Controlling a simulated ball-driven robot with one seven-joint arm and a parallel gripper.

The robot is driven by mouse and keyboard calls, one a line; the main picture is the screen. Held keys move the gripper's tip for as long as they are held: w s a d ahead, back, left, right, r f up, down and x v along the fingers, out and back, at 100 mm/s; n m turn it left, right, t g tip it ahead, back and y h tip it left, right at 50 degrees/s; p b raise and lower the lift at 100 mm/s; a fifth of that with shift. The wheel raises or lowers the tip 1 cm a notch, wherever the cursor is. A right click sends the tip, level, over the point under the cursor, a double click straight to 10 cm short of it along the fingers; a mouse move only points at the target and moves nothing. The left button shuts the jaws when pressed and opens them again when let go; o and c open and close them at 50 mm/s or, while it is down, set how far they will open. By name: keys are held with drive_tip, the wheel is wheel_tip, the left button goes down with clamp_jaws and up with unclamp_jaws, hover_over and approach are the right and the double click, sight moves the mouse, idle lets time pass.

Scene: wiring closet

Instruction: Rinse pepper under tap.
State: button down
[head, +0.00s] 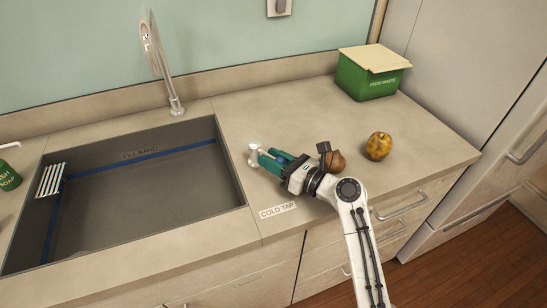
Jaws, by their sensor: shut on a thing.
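A yellow, brown-mottled round thing (379,146), perhaps the pepper, sits on the counter right of my gripper. The tall curved metal tap (165,65) rises behind the sink (140,200); I see no water stream under it. A small metal tap handle (253,147) stands on the counter just right of the sink, above the COLD TAP label (278,210). My gripper (263,160), with green fingers, is low over the counter and shut on this handle. The fingers partly hide its lower part.
A brown round item (333,161) sits close behind my wrist. A green FOOD WASTE box (371,76) with a pale lid stands at the back right. A white rack (51,180) and green soap bottle (8,176) are at the left. The back counter middle is clear.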

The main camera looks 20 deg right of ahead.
drive_tip(key=p, duration=0.1)
drive_tip(key=m+t+h+p, duration=0.1)
drive_tip(key=p, duration=0.1)
drive_tip(key=shift+s+a+r+h+p, duration=0.2)
drive_tip(key=shift+a+r+h+p, duration=0.1)
drive_tip(key=shift+a, duration=0.05)
drive_tip(key=shift+a+f+m+h+p, duration=0.15)
drive_tip(key=shift+m+h+p, duration=0.25)
drive_tip(key=shift+p, duration=0.35)
drive_tip(key=shift+t+h+p, duration=0.3)
drive_tip(key=shift+f, duration=0.1)
drive_tip(key=c, duration=0.8)
unclamp_jaws()
drive_tip(key=shift+s, duration=0.1)
